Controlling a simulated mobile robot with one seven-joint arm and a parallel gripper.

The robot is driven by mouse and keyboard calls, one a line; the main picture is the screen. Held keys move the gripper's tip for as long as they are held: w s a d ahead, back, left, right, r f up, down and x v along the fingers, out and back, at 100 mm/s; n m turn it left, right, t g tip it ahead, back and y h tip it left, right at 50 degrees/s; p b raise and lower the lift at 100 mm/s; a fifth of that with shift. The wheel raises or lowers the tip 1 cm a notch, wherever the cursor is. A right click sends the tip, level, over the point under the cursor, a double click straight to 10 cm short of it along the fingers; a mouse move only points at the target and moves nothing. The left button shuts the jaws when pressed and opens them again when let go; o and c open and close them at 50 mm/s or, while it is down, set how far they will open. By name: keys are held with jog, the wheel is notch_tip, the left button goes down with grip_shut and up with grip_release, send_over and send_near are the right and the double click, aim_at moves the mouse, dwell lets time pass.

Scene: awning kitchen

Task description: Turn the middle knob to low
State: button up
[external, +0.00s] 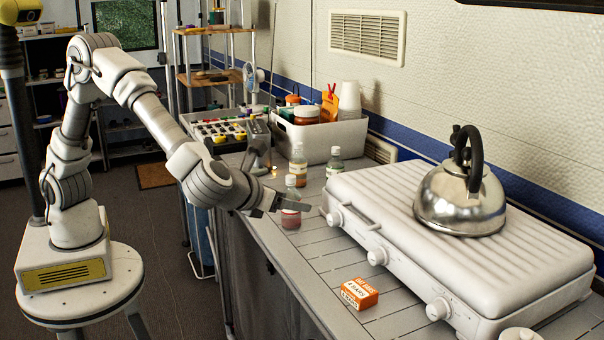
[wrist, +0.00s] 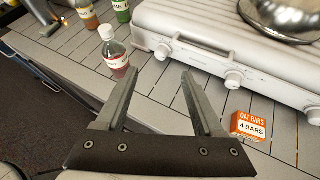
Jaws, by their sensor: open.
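The white stove (external: 400,235) has three white knobs along its front side. The middle knob (external: 377,256) also shows in the wrist view (wrist: 233,79), ahead of and to the right of my fingertips. The left knob (external: 334,219) and right knob (external: 438,309) sit either side of it. I cannot read the knob's setting. My gripper (external: 292,205) is open and empty above the counter, apart from the stove. In the wrist view its two fingers (wrist: 158,84) are spread wide, with bare counter between them.
A steel kettle (external: 460,200) stands on the stove. An orange oat bars box (external: 359,293) lies on the counter in front of it. A bottle with reddish content (wrist: 115,55) stands left of my fingers. Other bottles and a white bin (external: 318,142) are farther back.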

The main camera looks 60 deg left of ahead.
aim_at(371, 257)
jog(key=s+d+f+m+t+h+p, duration=0.3)
jog(key=d+m, duration=0.4)
jog(key=d, duration=0.7)
jog(key=shift+h, duration=0.3)
jog(key=b+x, duration=0.1)
jog(key=x, duration=0.4)
jog(key=f+b+x, duration=0.1)
jog(key=x, duration=0.5)
jog(key=b+x, duration=0.1)
jog(key=x, duration=0.5)
jog(key=shift+s+a+f+b, duration=0.1)
jog(key=shift+s+f+b, duration=0.2)
jog(key=shift+f+b, duration=0.05)
grip_shut()
